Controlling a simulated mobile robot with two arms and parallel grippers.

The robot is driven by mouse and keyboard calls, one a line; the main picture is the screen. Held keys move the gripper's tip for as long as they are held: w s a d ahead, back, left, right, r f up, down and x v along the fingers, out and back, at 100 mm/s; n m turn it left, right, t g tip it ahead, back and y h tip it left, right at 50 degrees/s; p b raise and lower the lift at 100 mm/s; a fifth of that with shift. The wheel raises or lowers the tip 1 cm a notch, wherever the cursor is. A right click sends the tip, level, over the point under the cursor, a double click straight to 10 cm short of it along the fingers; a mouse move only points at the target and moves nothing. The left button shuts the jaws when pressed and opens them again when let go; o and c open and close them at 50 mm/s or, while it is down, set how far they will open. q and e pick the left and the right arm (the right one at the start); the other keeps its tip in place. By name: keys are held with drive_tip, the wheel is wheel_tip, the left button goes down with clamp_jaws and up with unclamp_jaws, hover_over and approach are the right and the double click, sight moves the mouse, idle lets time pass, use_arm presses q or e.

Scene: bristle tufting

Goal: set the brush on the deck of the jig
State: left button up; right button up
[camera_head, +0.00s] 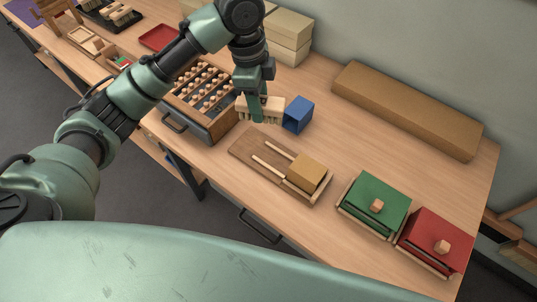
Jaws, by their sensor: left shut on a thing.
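A pale brush (274,103) with short tufts on its underside is held in my left gripper (257,115), which is shut on it. The gripper points down and covers part of the brush. The brush is beside a blue block (299,115). What looks like the jig, a flat brown board (250,148) with two pale rods and a tan block (307,173) at its right end, lies just in front of the brush on the bench. No brush is on its bare deck. My right gripper is out of view.
A dark-framed box (208,122) with several pegs stands left of the gripper. A green box (374,203) and a red box (437,240) with knobs are at the right. A long brown box (408,108) lies along the back. Bench surface is clear right of the blue block.

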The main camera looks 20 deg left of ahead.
use_arm(q)
drive_tip(key=shift+w+d+f+m, duration=0.1)
drive_tip(key=shift+w+d+m, duration=0.1)
drive_tip(key=shift+w+m, duration=0.6)
drive_tip(key=m, duration=0.2)
drive_tip(key=shift+w+d+f+m+g, duration=0.1)
drive_tip(key=shift+w+d+m+g, duration=0.1)
drive_tip(key=shift+d+m+g, duration=0.15)
drive_tip(key=shift+d+f+m, duration=0.1)
drive_tip(key=shift+m, duration=0.25)
drive_tip(key=shift+f, duration=0.35)
wheel_tip(320, 180, down, 19)
drive_tip(key=p, duration=0.2)
drive_tip(key=shift+p, duration=0.3)
drive_tip(key=shift+f, duration=0.1)
drive_tip(key=shift+f, duration=0.15)
